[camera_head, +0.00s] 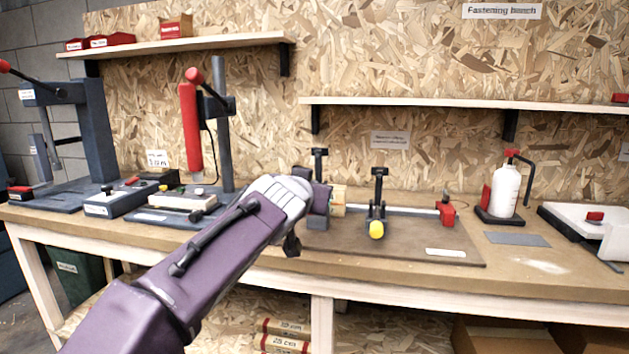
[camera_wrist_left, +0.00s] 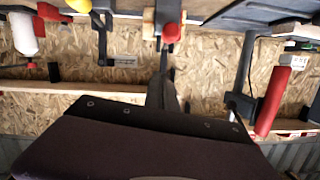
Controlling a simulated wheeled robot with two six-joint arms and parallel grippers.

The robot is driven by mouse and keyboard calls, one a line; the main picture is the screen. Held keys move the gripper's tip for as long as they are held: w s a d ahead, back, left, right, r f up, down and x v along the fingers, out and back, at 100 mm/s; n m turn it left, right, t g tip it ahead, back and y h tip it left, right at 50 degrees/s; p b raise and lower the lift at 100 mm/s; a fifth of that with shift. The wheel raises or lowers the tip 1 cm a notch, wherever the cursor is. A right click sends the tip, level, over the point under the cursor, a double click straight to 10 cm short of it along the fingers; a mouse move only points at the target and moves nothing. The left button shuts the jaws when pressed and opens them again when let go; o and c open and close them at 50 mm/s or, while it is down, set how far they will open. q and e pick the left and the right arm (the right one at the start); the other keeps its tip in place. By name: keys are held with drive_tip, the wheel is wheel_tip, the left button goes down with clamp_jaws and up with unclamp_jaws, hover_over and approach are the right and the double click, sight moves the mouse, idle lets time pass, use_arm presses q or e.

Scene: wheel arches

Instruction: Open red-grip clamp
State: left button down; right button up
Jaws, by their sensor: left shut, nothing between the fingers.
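The red-grip clamp (camera_head: 319,160) stands on the bench mat; its dark upper part shows above my gripper in the head view, while its grip is hidden there. Its red grip (camera_wrist_left: 171,32) shows at the top middle of the left wrist view, beside a wooden block (camera_wrist_left: 149,24). My left gripper (camera_head: 318,203) is in front of this clamp, shut and empty. Its dark fingers (camera_wrist_left: 166,90) point toward the red grip; I cannot tell if they touch it. A similar clamp with a yellow grip (camera_head: 376,230) stands to the right. My right gripper is not in view.
A brown board (camera_head: 440,235) lies under the clamps. A bar with a red end piece (camera_head: 446,212) lies at the right. A white bottle (camera_head: 505,190) stands farther right. A tall red-handled tool (camera_head: 190,130) and a press (camera_head: 90,125) stand left.

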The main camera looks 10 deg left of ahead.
use_arm(q)
drive_tip(key=f+v, duration=0.1)
drive_tip(key=v, duration=0.5)
drive_tip(key=shift+a, duration=0.2)
drive_tip(key=shift+s+r, duration=0.1)
drive_tip(key=shift+r, duration=0.05)
